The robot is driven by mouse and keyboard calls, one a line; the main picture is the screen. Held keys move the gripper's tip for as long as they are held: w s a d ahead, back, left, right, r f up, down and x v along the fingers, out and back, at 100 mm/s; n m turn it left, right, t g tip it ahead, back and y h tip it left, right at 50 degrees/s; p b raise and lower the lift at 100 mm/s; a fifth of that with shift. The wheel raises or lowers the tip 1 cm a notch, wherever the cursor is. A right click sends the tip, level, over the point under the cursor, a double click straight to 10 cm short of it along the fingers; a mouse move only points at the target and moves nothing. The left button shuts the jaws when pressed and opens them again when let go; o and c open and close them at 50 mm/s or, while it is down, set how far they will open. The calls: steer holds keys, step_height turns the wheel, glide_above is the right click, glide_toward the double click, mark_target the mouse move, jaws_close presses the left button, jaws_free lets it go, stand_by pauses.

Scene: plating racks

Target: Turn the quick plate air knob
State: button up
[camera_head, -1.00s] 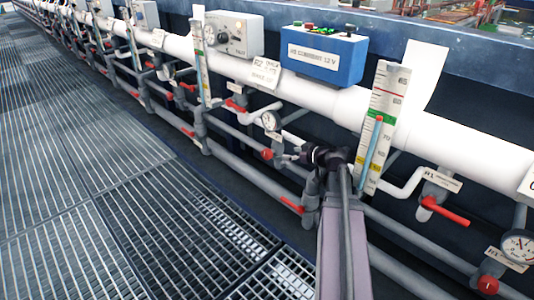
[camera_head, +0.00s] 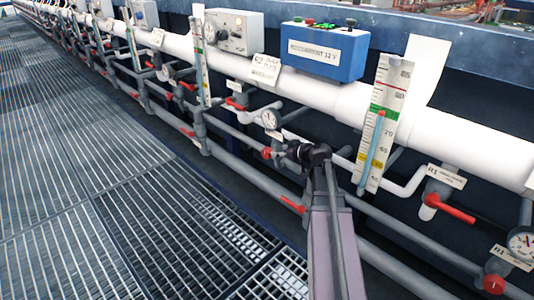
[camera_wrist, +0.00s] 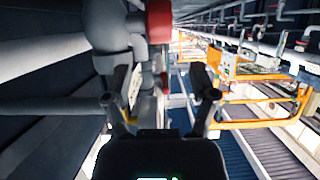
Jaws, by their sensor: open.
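A round red knob (camera_head: 266,153) sits on the grey pipework below a small gauge (camera_head: 269,118), left of the arm's end. I cannot read which knob is the quick plate air knob; the nearest large tag starts with R2. My gripper (camera_head: 292,150) is to the right of this knob, apart from it in the head view. In the wrist view my gripper (camera_wrist: 160,85) has its two fingers spread with nothing held. There a red knob (camera_wrist: 159,21) on a grey fitting shows at the top, beyond the fingertips.
A blue box (camera_head: 323,52) and a grey control box (camera_head: 232,31) stand on the white pipe. A tall scale (camera_head: 383,122) rises right of my arm. Red lever handles (camera_head: 449,207) and another round red knob (camera_head: 492,285) are at the right. Grating floor (camera_head: 130,220) lies clear at left.

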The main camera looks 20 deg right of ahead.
mark_target(269, 150)
steer(key=b+x, duration=0.2)
steer(key=x, duration=0.5)
steer(key=shift+w+a+f, duration=0.1)
steer(key=shift+w, duration=0.05)
jaws_close()
